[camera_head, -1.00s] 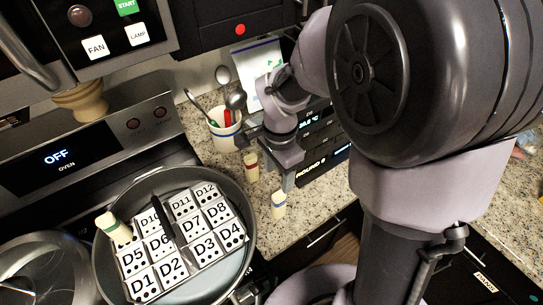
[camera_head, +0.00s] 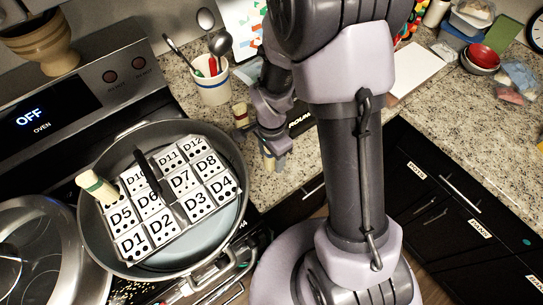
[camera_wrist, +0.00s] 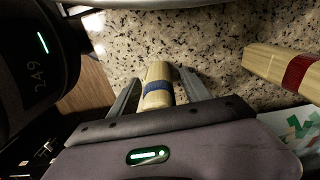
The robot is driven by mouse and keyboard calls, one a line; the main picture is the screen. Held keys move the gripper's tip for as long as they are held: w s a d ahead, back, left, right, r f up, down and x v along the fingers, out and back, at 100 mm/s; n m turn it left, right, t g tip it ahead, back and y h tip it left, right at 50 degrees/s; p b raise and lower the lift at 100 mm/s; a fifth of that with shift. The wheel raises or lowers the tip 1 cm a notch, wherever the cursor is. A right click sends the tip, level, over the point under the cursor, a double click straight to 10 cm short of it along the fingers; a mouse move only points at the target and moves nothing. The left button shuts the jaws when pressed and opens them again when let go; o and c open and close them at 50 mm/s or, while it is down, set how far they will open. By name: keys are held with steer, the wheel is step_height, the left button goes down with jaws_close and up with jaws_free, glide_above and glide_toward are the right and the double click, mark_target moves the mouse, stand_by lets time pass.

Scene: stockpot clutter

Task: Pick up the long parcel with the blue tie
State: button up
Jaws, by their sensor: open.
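The long parcel with the blue tie is a pale, wood-coloured bundle with a blue band. In the wrist view the parcel (camera_wrist: 158,78) lies between the two fingers of my gripper (camera_wrist: 160,88), with a gap showing beside the fingers. My gripper is open around it. In the head view my gripper (camera_head: 274,150) is over the counter right of the stove, and a small part of the parcel (camera_head: 269,163) shows at its fingers. The parcel's near end is hidden by the gripper body in the wrist view.
A similar parcel with a red band (camera_wrist: 298,72) lies close to the right; it also shows in the head view (camera_head: 240,114). A green-banded one (camera_head: 96,187) is in the stockpot (camera_head: 241,150) beside the labelled compartment tray (camera_head: 180,205). A utensil crock (camera_head: 212,90) stands behind.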

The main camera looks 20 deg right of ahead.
jaws_close()
